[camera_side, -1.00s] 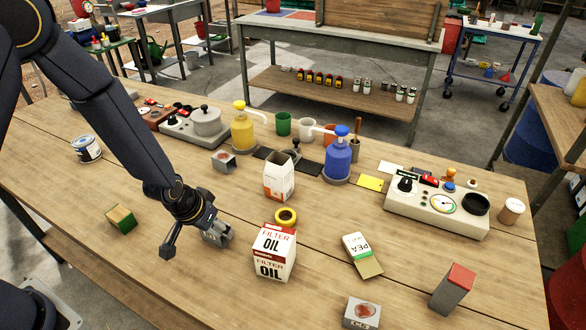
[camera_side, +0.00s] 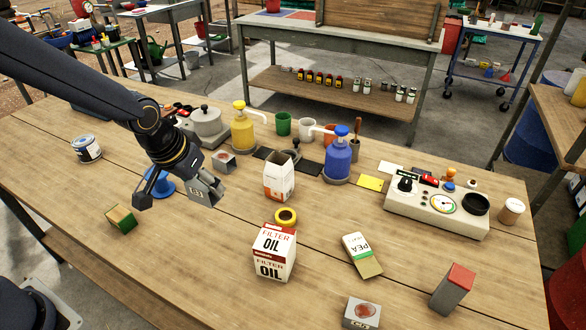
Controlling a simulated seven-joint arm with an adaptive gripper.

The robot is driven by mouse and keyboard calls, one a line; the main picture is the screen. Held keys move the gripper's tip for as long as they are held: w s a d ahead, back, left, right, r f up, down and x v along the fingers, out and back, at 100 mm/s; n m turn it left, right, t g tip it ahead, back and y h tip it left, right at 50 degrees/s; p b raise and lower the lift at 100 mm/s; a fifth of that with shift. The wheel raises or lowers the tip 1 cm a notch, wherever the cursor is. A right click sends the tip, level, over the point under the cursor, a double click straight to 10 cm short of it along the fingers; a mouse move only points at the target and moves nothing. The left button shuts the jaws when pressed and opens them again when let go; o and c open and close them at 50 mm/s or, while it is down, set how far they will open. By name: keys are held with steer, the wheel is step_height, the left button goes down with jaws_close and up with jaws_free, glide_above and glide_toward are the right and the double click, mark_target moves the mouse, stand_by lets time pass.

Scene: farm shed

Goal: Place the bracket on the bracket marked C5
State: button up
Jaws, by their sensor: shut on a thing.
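My gripper (camera_side: 186,184) is shut on a grey bracket (camera_side: 205,193) and holds it above the left middle of the table. Dark lettering shows on the held bracket's face, too small to read surely. A second grey bracket (camera_side: 224,165) with a reddish round patch on top stands on the table behind and to the right of it. A third grey bracket (camera_side: 361,320), also with a reddish round patch on top, sits at the table's front edge. Its front carries a label that I cannot read surely. The gripper partly hides the held bracket.
A blue funnel (camera_side: 161,184) stands behind my gripper. A green-and-wood block (camera_side: 121,220) is to the left. An oil filter box (camera_side: 274,257), yellow tape (camera_side: 286,216), a pea packet (camera_side: 358,247) and a white-orange carton (camera_side: 279,181) stand right. Bare table lies left of the oil box.

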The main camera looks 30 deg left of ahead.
steer(key=shift+m, duration=0.3)
steer(key=r, duration=0.9)
steer(key=shift+d, duration=0.35)
steer(key=s+d+m+g+h, duration=0.1)
steer(key=s+d+m+h, duration=0.1)
steer(key=s+d+m, duration=0.35)
steer(key=s+d+m+g+h, duration=0.1)
steer(key=s+d+m+g, duration=0.15)
steer(key=d+m, duration=0.6)
steer(key=s+d+m+g+h, duration=0.1)
steer(key=s+d+m+h, duration=0.3)
steer(key=d, duration=0.7)
steer(key=y, duration=0.2)
glide_above(372, 315)
steer(key=a, duration=0.2)
step_height(372, 315, down, 15)
steer(key=shift+s+d+r, duration=0.1)
steer(key=shift+r, duration=0.05)
steer(key=shift+d+f, duration=0.1)
steer(key=shift+f, duration=1.6)
steer(key=shift+f+y, duration=0.1)
steer(key=shift+y, duration=0.2)
steer(key=o, duration=1.2)
